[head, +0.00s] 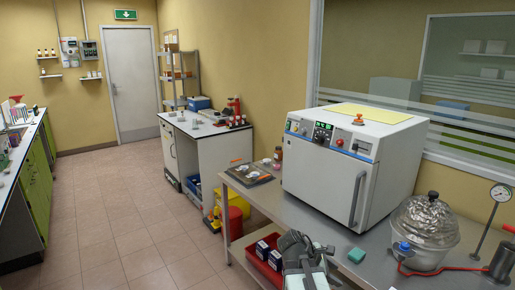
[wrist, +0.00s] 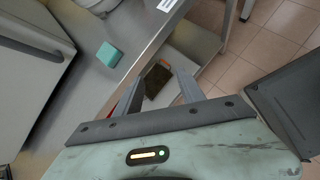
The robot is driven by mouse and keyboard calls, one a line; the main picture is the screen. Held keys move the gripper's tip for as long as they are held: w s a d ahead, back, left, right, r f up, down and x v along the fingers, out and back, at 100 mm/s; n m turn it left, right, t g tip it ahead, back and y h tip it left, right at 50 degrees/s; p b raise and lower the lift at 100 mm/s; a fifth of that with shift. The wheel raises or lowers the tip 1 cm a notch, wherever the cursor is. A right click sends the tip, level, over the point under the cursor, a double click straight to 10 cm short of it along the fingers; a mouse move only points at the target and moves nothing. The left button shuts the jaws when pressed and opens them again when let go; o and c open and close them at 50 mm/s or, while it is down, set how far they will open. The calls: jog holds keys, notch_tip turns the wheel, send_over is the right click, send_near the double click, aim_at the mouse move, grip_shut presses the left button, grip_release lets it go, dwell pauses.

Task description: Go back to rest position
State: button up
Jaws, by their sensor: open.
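My gripper (wrist: 158,92) is open and empty in the wrist view, its two dark fingers apart near the front edge of the steel bench (wrist: 85,93). In the head view my gripper (head: 297,245) shows at the bottom centre, in front of the bench, partly overlapping the shelf area below. A teal block (head: 356,255) lies on the bench just to its right. The same block shows in the wrist view (wrist: 109,54), left of the fingers and apart from them.
A white oven (head: 335,180) stands on the bench. A glass vessel with a foil-like lid (head: 425,225) and a gauge (head: 500,192) stand at the right. A red bin (head: 268,262) is below the bench. The tiled floor (head: 120,220) to the left is clear.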

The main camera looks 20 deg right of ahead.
jog(key=a+f+m+y, duration=0.2)
jog(key=a+m+y, duration=0.2)
jog(key=a, duration=0.9)
jog(key=a+f+m+y+p, duration=0.1)
jog(key=a+m+y, duration=0.3)
jog(key=a+m, duration=0.5)
jog(key=a+f, duration=0.1)
jog(key=a, duration=0.4)
jog(key=shift+m+y, duration=0.4)
jog(key=shift+a+f, duration=0.1)
